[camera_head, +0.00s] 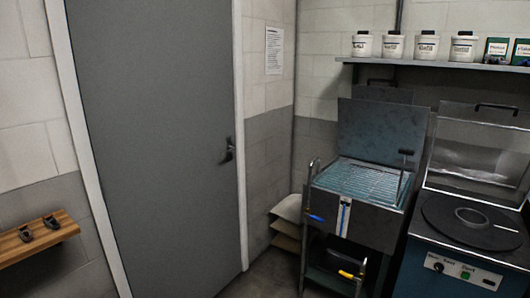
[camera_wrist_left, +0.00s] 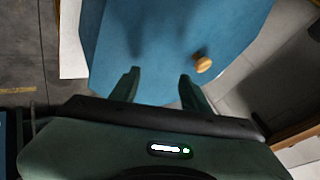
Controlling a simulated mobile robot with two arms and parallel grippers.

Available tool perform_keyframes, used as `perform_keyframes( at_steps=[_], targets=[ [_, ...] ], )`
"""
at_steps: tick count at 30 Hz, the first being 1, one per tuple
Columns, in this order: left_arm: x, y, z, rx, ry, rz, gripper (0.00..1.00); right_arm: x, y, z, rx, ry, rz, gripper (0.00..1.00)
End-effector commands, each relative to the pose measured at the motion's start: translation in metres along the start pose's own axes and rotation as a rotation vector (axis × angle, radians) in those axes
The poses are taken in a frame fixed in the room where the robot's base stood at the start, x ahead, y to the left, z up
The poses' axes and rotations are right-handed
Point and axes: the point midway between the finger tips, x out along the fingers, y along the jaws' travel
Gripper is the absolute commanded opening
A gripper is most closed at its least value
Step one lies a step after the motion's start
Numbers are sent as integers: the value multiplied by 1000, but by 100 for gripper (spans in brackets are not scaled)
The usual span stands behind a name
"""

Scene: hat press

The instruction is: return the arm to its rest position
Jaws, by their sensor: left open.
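My left gripper (camera_wrist_left: 158,88) shows in the left wrist view. Its two dark green fingers are spread apart with nothing between them. Beyond the fingertips is a flat blue surface (camera_wrist_left: 150,40) with a round wooden knob (camera_wrist_left: 203,64) right of the fingers. The gap between the fingers and this surface is hard to judge. No arm or gripper of mine shows in the head view. My right gripper is in neither view.
A grey door (camera_head: 155,150) is closed on the left, beside a wooden shelf (camera_head: 38,239). An open-lidded machine with a rack (camera_head: 372,178) and a blue machine with a round plate (camera_head: 470,222) stand right. A shelf (camera_head: 440,65) holds several tubs. Some floor (camera_head: 258,280) is clear.

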Motion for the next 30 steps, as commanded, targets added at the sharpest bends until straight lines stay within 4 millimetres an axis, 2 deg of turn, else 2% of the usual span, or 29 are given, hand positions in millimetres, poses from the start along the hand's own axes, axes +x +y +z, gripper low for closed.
perform_keyframes(
  at_steps=[1,3,6,12,17,26,30],
  targets=[
    [-13,24,-3,-52,-25,59,47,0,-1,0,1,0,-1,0],
    [-29,51,-5,-107,-63,129,47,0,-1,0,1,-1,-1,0],
    [-51,81,-8,-165,-107,210,47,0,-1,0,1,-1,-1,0],
    [-93,127,-14,-252,-183,348,47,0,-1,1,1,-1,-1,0],
    [-127,155,-19,-302,-237,446,47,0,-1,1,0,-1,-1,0],
    [-58,195,6,-289,-268,449,47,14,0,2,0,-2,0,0],
    [-23,219,23,-283,-282,454,47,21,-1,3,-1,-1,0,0]
  ],
)
